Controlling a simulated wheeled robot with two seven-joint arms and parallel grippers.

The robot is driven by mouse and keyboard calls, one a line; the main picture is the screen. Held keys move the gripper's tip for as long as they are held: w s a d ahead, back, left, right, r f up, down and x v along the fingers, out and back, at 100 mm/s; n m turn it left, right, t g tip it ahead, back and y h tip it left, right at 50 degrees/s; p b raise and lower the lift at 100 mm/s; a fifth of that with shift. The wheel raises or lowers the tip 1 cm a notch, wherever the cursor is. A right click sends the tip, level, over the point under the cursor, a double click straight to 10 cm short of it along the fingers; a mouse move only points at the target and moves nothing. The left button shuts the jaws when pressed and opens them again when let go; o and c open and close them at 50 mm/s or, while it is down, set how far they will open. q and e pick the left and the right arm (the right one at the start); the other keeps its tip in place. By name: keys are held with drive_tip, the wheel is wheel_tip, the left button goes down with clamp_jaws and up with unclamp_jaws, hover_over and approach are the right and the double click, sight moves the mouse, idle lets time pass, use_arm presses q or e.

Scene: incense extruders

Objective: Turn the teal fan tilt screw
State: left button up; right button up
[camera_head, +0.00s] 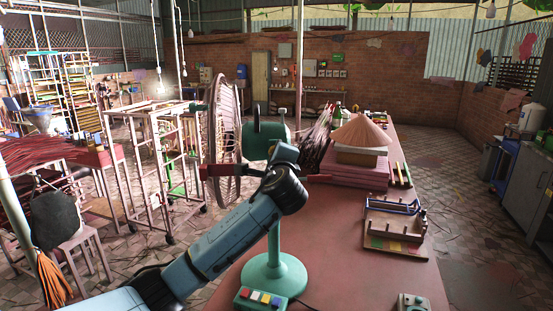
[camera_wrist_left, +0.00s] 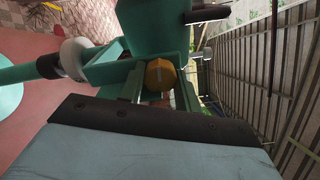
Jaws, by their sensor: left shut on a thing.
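The teal fan stands on the table; its round base (camera_head: 274,276) and motor housing (camera_head: 263,140) show in the head view, with the wire cage (camera_head: 222,125) facing left. In the left wrist view, the tilt screw's yellow faceted knob (camera_wrist_left: 160,74) sits beside the teal bracket (camera_wrist_left: 108,68) at the fan's neck. My left gripper (camera_wrist_left: 158,88) is shut on this knob, a finger on either side of it. In the head view my left arm crosses in front of the fan's stand and hides the knob and fingertips. My right gripper is not in view.
A switch box with coloured buttons (camera_head: 262,300) lies by the fan base. Behind stand a pink stack with a cone (camera_head: 360,132) and a wooden rack (camera_head: 395,222). Metal trolleys (camera_head: 160,165) stand left of the table. The table's right front is mostly clear.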

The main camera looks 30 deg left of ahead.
use_arm(q)
drive_tip(key=shift+n+b, duration=0.3)
drive_tip(key=shift+n, duration=0.8)
drive_tip(key=o, duration=1)
drive_tip(key=b+v, duration=0.2)
drive_tip(key=v, duration=1.1)
drive_tip(key=shift+s+d, duration=0.15)
